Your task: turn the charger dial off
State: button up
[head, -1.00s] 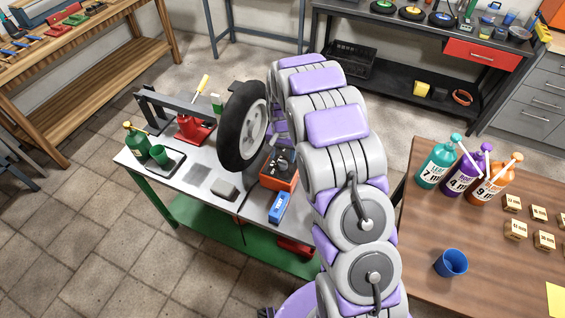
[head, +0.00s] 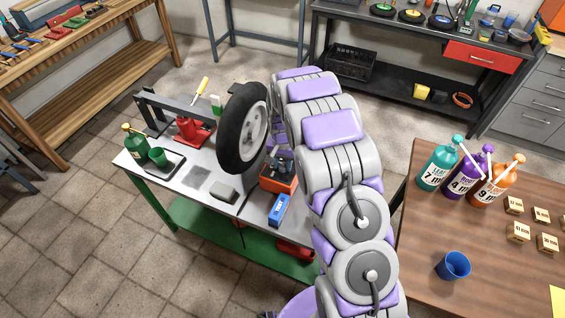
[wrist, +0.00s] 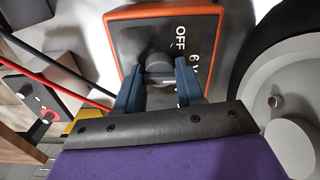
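The charger is an orange-edged box with a black face (wrist: 205,22), standing on the metal workbench (head: 228,212) in front of the wheel. In the wrist view its black dial (wrist: 158,66) is near the centre, with "OFF" and "6 V" printed above and to the right. My gripper (wrist: 158,78) is open, with one blue finger on each side of the dial; I cannot tell whether either touches it. The lower part of the dial is partly hidden. In the head view my gripper (head: 281,163) is over the charger (head: 277,185), partly hidden by my arm.
A tyred wheel (head: 235,130) stands close beside the charger, near my arm. A blue box (head: 279,210) and a grey block (head: 223,192) lie on the bench in front. Red and black cables (wrist: 62,72) run left of the charger. Bottles (head: 438,168) stand on the right-hand table.

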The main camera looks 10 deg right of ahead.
jog(key=c, duration=0.4)
jog(key=shift+c, duration=0.2)
jog(key=shift+r+n+p, duration=0.1)
jog(key=shift+n+p, duration=0.2)
jog(key=shift+p, duration=0.05)
jog(key=n+p, duration=0.2)
jog(key=shift+r+n, duration=0.1)
jog(key=shift+n, duration=0.2)
jog(key=n+p, duration=0.2)
jog(key=shift+n, duration=0.4)
jog(key=n+p, duration=0.3)
jog(key=n, duration=0.2)
jog(key=shift+n, duration=0.4)
jog(key=shift+w, duration=0.1)
jog(key=o, duration=1)
